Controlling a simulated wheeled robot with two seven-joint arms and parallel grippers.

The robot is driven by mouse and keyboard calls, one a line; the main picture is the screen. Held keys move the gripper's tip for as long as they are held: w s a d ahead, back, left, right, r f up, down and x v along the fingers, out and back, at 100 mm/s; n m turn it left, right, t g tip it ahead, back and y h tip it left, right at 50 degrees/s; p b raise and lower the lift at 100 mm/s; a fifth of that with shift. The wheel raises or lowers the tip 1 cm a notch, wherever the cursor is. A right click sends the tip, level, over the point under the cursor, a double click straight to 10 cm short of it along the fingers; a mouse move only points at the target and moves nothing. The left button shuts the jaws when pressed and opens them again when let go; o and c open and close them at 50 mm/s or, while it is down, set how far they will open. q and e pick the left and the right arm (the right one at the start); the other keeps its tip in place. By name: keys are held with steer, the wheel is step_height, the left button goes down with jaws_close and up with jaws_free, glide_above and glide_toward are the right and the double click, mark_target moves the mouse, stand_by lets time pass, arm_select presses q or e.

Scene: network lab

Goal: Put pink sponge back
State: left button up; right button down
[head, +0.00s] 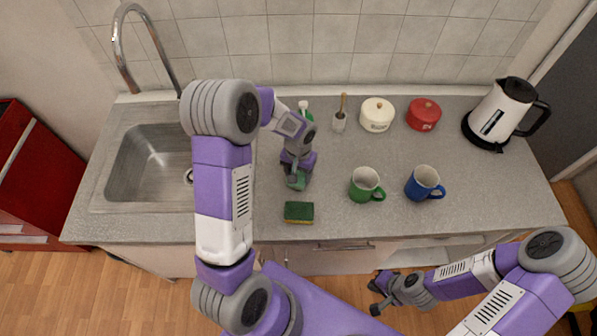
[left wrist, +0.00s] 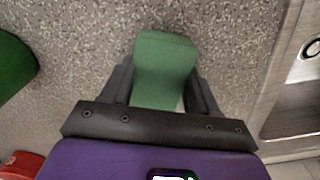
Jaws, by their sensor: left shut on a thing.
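My left gripper (head: 297,180) is shut on a green block-like thing (head: 300,183), low over the counter between the sink and the green mug. In the left wrist view the green block (left wrist: 165,60) sits between the two dark fingers. I cannot tell whether it touches the counter. No pink sponge shows. A green and yellow sponge (head: 299,212) lies flat on the counter near its front edge, just in front of the left gripper. My right gripper (head: 376,292) is empty and open, low beyond the counter's front edge.
A sink (head: 150,165) lies left. A green mug (head: 364,184) and blue mug (head: 422,184) stand right of my left gripper. Behind are a bottle (head: 304,108), brush holder (head: 339,122), cream pot (head: 377,115) and red pot (head: 423,114). A kettle (head: 500,110) stands far right.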

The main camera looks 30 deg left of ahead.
mark_target(299, 174)
arm_select(q)
steer(key=o, duration=0.5)
steer(key=shift+f, duration=0.1)
steer(key=o, duration=0.5)
steer(key=shift+r, duration=0.2)
steer(key=shift+w+r, duration=0.1)
steer(key=shift+r, duration=0.25)
step_height(299, 174, up, 11)
steer(key=p, duration=0.1)
steer(key=shift+r, duration=0.15)
